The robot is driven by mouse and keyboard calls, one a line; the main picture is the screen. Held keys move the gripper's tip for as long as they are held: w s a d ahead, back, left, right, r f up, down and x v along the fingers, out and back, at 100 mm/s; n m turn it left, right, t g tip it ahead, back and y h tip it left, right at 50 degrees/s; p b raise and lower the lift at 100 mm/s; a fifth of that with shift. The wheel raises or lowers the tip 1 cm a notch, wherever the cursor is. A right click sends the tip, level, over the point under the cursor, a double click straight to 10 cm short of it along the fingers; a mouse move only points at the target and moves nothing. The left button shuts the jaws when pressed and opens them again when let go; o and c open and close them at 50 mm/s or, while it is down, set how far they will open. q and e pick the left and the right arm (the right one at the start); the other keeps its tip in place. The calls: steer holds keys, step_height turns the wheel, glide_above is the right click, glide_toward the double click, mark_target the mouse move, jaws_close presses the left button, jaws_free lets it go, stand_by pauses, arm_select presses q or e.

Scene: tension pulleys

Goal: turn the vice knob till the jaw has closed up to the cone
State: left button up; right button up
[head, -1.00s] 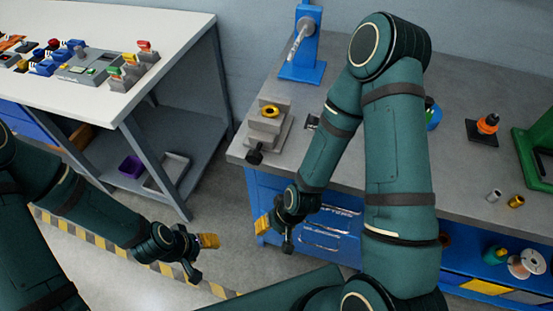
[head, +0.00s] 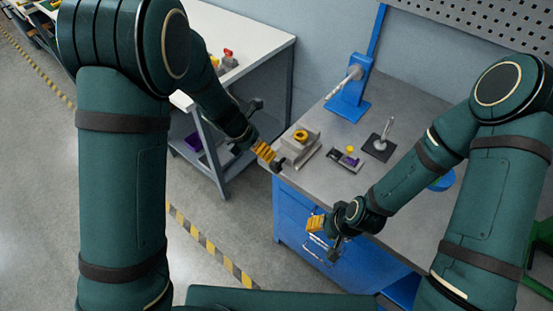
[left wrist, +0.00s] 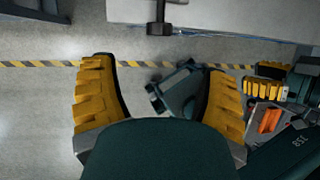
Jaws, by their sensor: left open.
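The small grey vice (head: 300,152) stands at the bench's left front corner. The cone (head: 301,135), seen as a yellow ring with a dark centre, sits at its top. The gap between jaw and cone is too small to tell. The dark vice knob (head: 277,166) sticks out at the front; it also shows at the top of the left wrist view (left wrist: 160,22). My left gripper (head: 263,151) is open and empty, close to the knob, which lies beyond its fingertips and not between them. My right gripper (head: 318,226) hangs before the bench front, its opening unclear.
A blue stand with a grey rod (head: 349,95) is behind the vice. A small dark device (head: 347,158) and a black plate with an upright post (head: 381,145) lie right of it. A white table (head: 255,45) stands left, across a gap. Blue drawers (head: 290,215) are below.

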mark_target(274, 164)
arm_select(q)
steer(key=b+x, duration=0.2)
steer(key=x, duration=1.1)
steer(key=shift+w+d+f+b, duration=0.15)
steer(key=shift+w+f+b, duration=0.1)
steer(key=shift+b, duration=0.15)
steer(key=c, duration=1.2)
